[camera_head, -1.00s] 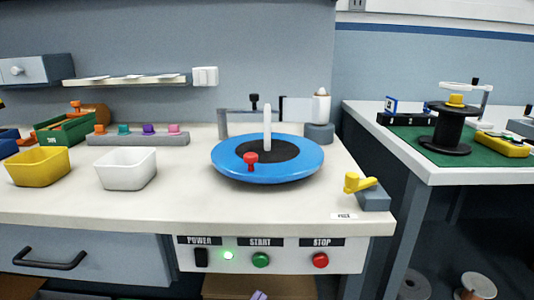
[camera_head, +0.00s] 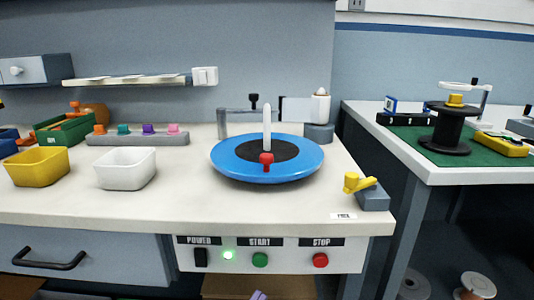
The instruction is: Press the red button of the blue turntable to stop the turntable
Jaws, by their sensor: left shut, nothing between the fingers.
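The blue turntable (camera_head: 232,165) lies on the white bench, with a black centre, an upright white post and a red knob (camera_head: 266,158) on its near side. Below the bench's front edge is a control panel (camera_head: 290,262). It bears a red button (camera_head: 320,260) under the word STOP, a green button (camera_head: 260,260) under START and a black POWER switch (camera_head: 201,257) beside a lit green lamp. The tip of my left gripper (camera_head: 258,295) just shows at the bottom edge, below the panel. It is shut and empty, and apart from the red button. My right gripper is out of view.
A yellow bin (camera_head: 38,168) and a white bin (camera_head: 126,170) stand on the bench at left. A yellow lever on a grey block (camera_head: 373,198) sits at the front right corner. A second bench with a black spool (camera_head: 448,130) stands to the right. The panel's front is unobstructed.

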